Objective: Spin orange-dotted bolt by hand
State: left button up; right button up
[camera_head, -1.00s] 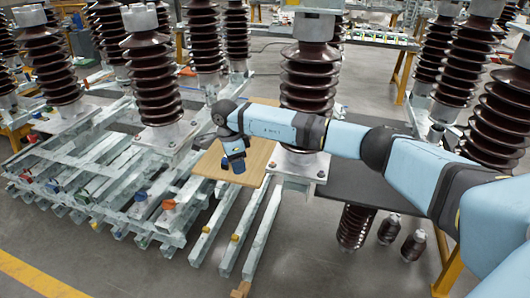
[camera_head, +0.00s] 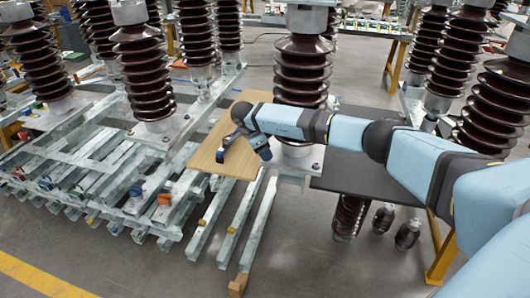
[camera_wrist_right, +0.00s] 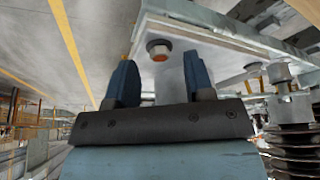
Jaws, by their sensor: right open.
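The orange-dotted bolt (camera_wrist_right: 160,50) shows in the right wrist view on the underside of a pale metal plate (camera_wrist_right: 215,40). Its orange face points toward the camera. My right gripper (camera_wrist_right: 160,78) is open, with its two blue fingers apart below the bolt. The bolt appears in line with the gap between the fingertips, and nothing is held. In the head view my right gripper (camera_head: 264,153) is at the left edge of the base plate under the middle brown insulator (camera_head: 302,75). The bolt is hidden there. My left gripper is not in view.
A second bolt (camera_wrist_right: 254,68) sits farther right under the plate, near another ribbed insulator (camera_wrist_right: 293,140). A wooden board (camera_head: 205,160) lies beside my right wrist. Galvanized rails (camera_head: 260,225) extend toward the front. A dark tabletop (camera_head: 350,175) lies right of the insulator. Open floor is in front.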

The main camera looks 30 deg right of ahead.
jog(key=shift+d+f, duration=0.25)
jog(key=shift+f, duration=0.35)
grip_shut()
jog(key=shift+m, duration=0.3)
jog(key=shift+w+d+m+g+y, duration=0.1)
jog(key=shift+m+g+y, duration=0.35)
jog(key=shift+m, duration=1)
jog(key=shift+w+m+g+y, duration=0.1)
jog(key=shift+m+g+y, duration=0.3)
jog(key=shift+m, duration=1.05)
jog(key=shift+g, duration=0.25)
